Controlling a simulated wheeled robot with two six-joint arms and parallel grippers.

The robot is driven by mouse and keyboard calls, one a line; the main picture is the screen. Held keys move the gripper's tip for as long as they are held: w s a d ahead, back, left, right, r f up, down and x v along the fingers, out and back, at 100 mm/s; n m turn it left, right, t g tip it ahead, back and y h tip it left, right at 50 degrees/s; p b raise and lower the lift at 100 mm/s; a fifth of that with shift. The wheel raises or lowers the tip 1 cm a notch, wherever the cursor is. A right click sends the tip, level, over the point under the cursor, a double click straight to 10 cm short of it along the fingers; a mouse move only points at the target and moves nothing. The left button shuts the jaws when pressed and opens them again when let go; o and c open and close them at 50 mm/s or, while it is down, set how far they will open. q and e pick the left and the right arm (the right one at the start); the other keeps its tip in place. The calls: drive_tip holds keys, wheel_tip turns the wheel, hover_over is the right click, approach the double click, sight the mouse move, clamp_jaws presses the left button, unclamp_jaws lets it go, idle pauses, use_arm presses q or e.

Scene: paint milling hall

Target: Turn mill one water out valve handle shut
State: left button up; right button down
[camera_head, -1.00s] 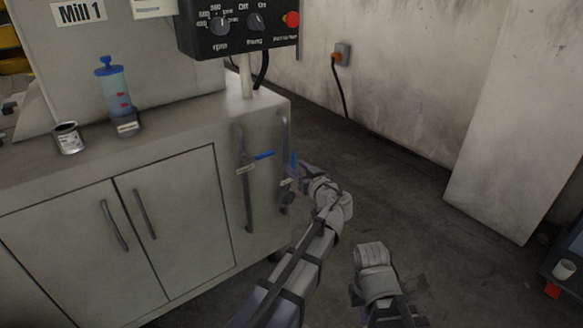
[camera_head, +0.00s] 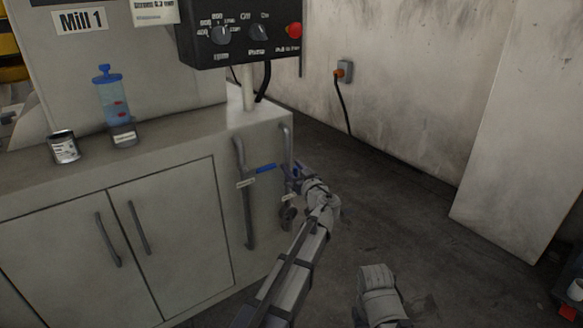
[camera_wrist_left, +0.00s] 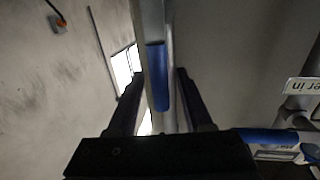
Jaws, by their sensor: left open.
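The mill one water out valve handle (camera_wrist_left: 157,76) is a blue lever at the right-hand pipe on the cabinet's end. In the left wrist view it sits between the two open fingers of my left gripper (camera_wrist_left: 160,88) and looks lined up with the pipe. I cannot tell if a finger touches it. In the head view my left gripper (camera_head: 298,173) is at that pipe and largely covers the handle. The water in handle (camera_head: 265,168) is blue and stands across the left-hand pipe; it also shows in the left wrist view (camera_wrist_left: 265,137). My right gripper is not visible.
The Mill 1 cabinet (camera_head: 180,195) carries a metal can (camera_head: 64,147) and a blue-capped clear container (camera_head: 113,105). A black control box (camera_head: 240,35) hangs above. A wall socket (camera_head: 345,71) has a cable. The floor right of the cabinet is mostly clear.

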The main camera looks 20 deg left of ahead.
use_arm(q)
drive_tip(key=shift+w+a, duration=0.3)
drive_tip(key=shift+a, duration=0.05)
clamp_jaws()
idle(1.3)
